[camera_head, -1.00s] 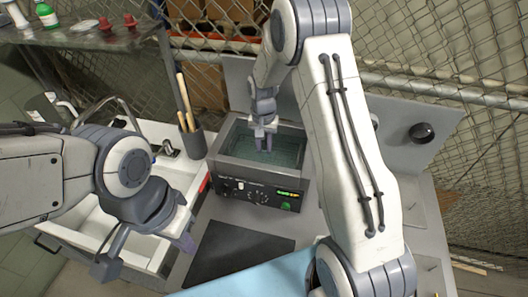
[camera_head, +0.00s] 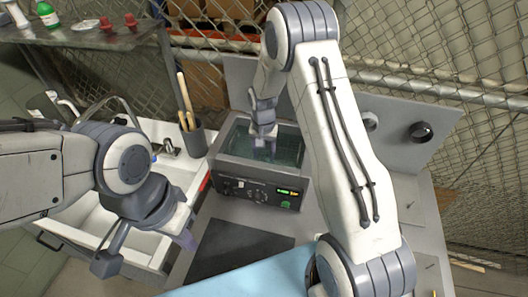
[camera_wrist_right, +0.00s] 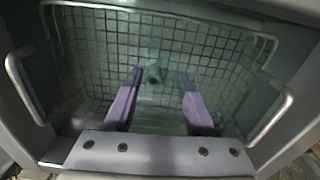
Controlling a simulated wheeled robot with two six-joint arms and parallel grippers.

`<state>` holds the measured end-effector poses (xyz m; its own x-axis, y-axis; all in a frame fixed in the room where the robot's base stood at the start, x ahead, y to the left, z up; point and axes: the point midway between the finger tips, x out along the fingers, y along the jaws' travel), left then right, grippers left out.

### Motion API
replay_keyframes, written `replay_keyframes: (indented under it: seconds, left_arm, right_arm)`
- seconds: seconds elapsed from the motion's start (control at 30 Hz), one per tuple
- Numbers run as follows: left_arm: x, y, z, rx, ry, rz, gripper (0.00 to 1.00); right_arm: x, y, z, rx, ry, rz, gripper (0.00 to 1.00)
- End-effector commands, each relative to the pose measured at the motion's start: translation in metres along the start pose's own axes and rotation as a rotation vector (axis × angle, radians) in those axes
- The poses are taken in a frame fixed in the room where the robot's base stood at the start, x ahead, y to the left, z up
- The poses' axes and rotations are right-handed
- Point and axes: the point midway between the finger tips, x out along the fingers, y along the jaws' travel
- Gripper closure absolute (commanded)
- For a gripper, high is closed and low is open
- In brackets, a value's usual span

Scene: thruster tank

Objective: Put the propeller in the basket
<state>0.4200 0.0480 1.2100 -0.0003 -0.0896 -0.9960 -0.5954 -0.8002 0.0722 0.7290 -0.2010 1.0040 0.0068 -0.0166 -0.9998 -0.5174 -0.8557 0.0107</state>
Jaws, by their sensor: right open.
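A small teal piece that looks like the propeller (camera_wrist_right: 154,72) lies within the wire mesh basket (camera_wrist_right: 85,60) in the right wrist view. The basket has loop handles at its sides and sits in the tank (camera_head: 232,170). My right gripper (camera_wrist_right: 158,82) is open, its two fingers apart on either side of the propeller from this viewpoint. I cannot tell whether they touch it. In the head view my right gripper (camera_head: 262,152) points down into the tank, and the propeller is not discernible there. My left gripper (camera_head: 148,252) is open and empty in front of the sink.
A white sink (camera_head: 70,225) stands at the left of the tank. A dark mat (camera_head: 238,250) and a light blue surface (camera_head: 255,280) lie in front. A shelf (camera_head: 90,38) holds bottles.

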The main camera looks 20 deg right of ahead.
Motion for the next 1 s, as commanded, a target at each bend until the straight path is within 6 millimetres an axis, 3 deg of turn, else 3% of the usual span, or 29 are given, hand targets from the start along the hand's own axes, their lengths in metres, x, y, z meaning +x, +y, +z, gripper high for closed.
replay_keyframes:
  seconds: [0.23,0.5,0.7,0.93,1.0]
  left_arm:
    - [0.008,-0.001,0.000,-0.001,0.000,0.000,1.00]
    - [0.028,-0.002,0.002,-0.004,0.000,0.000,1.00]
    - [0.036,-0.003,0.002,-0.004,0.000,0.000,1.00]
    - [0.037,-0.003,0.002,-0.004,0.000,0.000,1.00]
    - [0.037,-0.003,0.002,-0.004,0.000,0.000,1.00]
  right_arm:
    - [-0.020,-0.001,-0.001,0.000,0.004,-0.002,0.45]
    - [-0.078,-0.001,-0.001,0.000,0.006,-0.004,0.45]
    - [-0.111,-0.001,-0.001,0.000,0.003,-0.002,0.45]
    - [-0.124,-0.001,0.001,-0.003,0.000,-0.001,0.45]
    - [-0.128,-0.005,0.009,-0.030,0.000,-0.003,0.45]
